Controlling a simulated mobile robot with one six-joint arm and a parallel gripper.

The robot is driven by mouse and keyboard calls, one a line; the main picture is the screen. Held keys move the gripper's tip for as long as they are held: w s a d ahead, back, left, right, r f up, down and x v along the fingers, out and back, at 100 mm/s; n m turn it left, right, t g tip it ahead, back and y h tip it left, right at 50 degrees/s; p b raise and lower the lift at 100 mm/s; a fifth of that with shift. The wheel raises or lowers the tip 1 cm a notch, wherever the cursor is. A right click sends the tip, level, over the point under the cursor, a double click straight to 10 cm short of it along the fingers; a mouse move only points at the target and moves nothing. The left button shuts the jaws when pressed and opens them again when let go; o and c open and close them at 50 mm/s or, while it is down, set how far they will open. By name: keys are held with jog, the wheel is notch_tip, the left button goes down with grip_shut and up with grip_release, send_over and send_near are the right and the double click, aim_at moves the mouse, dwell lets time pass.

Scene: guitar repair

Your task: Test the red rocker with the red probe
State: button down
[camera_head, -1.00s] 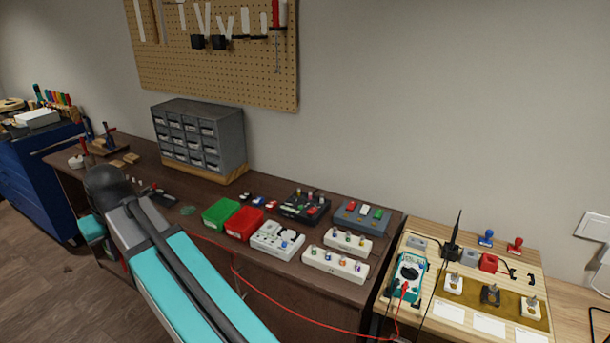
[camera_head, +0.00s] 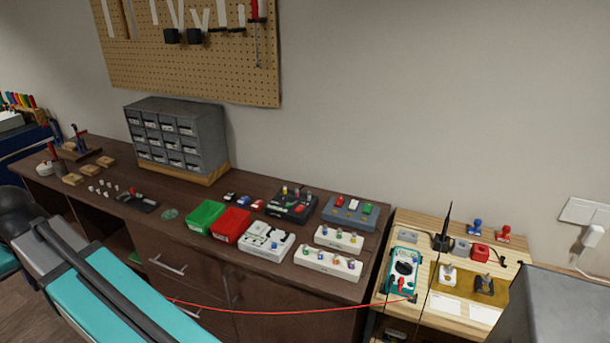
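A grey-blue box (camera_head: 335,216) near the right end of the dark bench carries a red rocker-like piece (camera_head: 340,203) beside a white and a green one. A small loose red piece (camera_head: 257,206) lies left of it, beside a blue and a black one; I cannot tell which is the red rocker. A teal multimeter (camera_head: 404,270) lies on the light wooden table at right. A red lead (camera_head: 290,312) runs from it leftward until my arm hides it. The red probe's tip is not visible. My gripper is out of view; only arm links show at lower left.
Green (camera_head: 206,215) and red (camera_head: 231,225) bins, a white box (camera_head: 266,243) and two white strips with coloured knobs crowd the bench's right half. A grey drawer cabinet (camera_head: 178,136) stands behind. A grey block (camera_head: 565,310) fills the lower right corner.

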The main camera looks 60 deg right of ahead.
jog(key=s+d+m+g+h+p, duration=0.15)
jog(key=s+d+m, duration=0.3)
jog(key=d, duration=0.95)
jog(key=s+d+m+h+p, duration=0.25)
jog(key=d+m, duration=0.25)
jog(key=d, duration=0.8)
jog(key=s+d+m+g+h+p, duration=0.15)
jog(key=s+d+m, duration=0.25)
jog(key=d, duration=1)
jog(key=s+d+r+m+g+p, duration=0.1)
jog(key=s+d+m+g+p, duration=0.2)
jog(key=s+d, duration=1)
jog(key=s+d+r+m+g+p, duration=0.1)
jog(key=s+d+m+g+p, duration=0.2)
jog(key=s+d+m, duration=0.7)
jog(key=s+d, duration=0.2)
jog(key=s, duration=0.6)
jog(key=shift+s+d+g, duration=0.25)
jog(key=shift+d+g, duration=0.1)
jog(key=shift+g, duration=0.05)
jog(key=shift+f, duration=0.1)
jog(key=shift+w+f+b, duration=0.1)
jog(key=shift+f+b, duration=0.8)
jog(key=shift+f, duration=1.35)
